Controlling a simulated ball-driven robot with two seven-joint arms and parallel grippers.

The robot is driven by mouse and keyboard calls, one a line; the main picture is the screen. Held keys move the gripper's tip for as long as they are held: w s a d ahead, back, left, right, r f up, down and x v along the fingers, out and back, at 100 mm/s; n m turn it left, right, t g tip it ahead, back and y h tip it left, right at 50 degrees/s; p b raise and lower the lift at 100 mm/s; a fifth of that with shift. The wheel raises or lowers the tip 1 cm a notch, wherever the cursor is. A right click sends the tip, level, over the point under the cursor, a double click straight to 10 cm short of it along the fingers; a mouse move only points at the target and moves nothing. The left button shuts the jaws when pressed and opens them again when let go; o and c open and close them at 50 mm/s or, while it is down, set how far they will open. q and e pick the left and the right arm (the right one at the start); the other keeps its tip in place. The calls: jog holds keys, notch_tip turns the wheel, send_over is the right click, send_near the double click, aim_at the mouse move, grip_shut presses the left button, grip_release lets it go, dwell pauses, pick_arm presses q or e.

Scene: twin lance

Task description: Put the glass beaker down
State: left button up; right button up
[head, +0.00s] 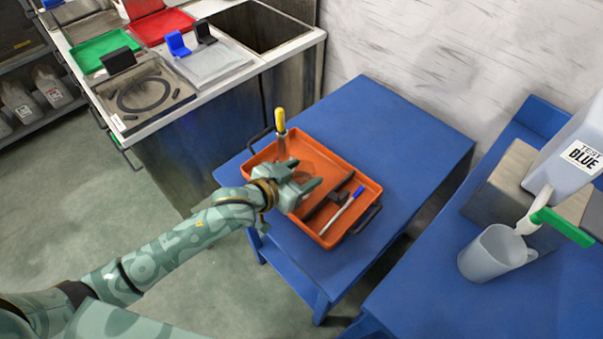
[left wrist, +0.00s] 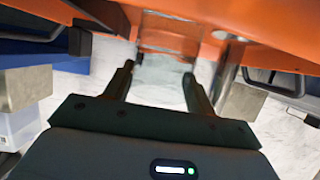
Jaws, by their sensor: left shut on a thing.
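My left gripper (head: 304,175) is over the orange tray (head: 372,187) on the blue table. It is shut on the glass beaker (left wrist: 165,35), a clear thing that shows between and beyond the two fingers in the left wrist view. In the head view the beaker is see-through and mostly lost against the orange and the fingers. I cannot tell whether its base touches the tray floor. The left gripper also shows in the left wrist view (left wrist: 158,82). My right gripper is not in view.
A yellow-handled tool (head: 280,120) stands upright close beside the gripper. A white marker with a blue cap (head: 343,210) and a dark item (head: 340,195) lie in the tray. The blue table (head: 395,125) is clear behind it. A grey jug (head: 485,258) stands at right.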

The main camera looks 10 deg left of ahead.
pick_arm(q)
jog(key=o, duration=1.1)
jog(key=shift+f, duration=0.15)
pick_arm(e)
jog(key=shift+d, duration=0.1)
pick_arm(q)
jog(key=shift+s+r, duration=0.1)
jog(key=shift+r, duration=0.15)
jog(key=p+v, duration=0.4)
jog(key=v, duration=0.7)
jog(key=shift+s+a+r, duration=0.15)
jog(key=shift+s+a, duration=0.05)
jog(key=shift+s, duration=0.1)
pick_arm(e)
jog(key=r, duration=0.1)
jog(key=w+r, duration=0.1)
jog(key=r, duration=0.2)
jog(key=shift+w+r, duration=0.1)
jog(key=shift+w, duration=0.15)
pick_arm(q)
jog(key=shift+s, duration=0.1)
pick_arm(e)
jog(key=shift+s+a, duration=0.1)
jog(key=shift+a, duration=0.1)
